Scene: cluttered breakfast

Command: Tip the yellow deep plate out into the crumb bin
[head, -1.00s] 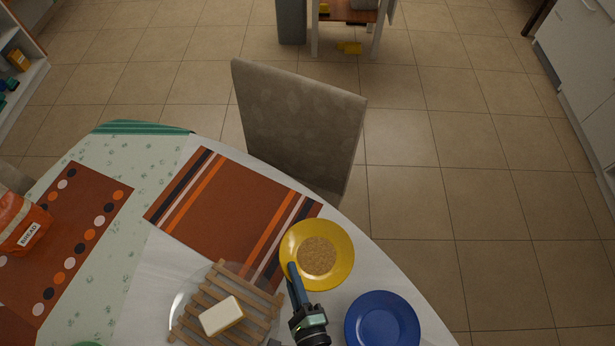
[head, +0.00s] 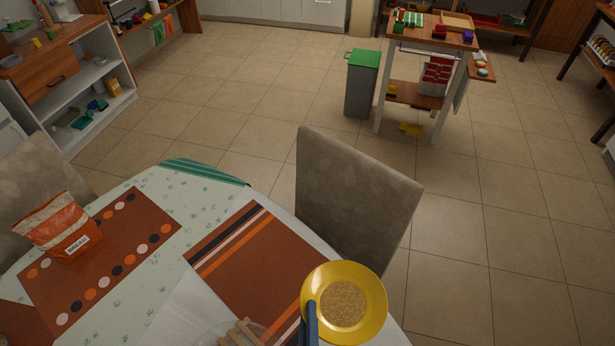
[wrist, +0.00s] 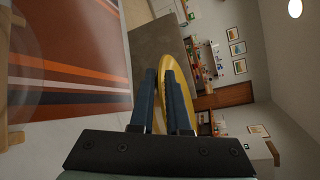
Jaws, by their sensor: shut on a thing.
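The yellow deep plate (head: 378,306) is at the bottom of the head view, beside the striped placemat, with a patch of tan crumbs (head: 344,303) in its middle. It looks level. My gripper (head: 311,322) is shut on its near left rim. In the wrist view, the plate (wrist: 165,95) shows edge-on between the two dark fingers of my gripper (wrist: 163,78). A grey bin with a green lid (head: 360,88) stands on the floor beyond the chair; I take it for the crumb bin. Its lid looks closed.
A beige chair (head: 355,195) stands at the table edge, between the plate and the bin. A white trolley (head: 433,80) stands right of the bin. The floor on the right is clear.

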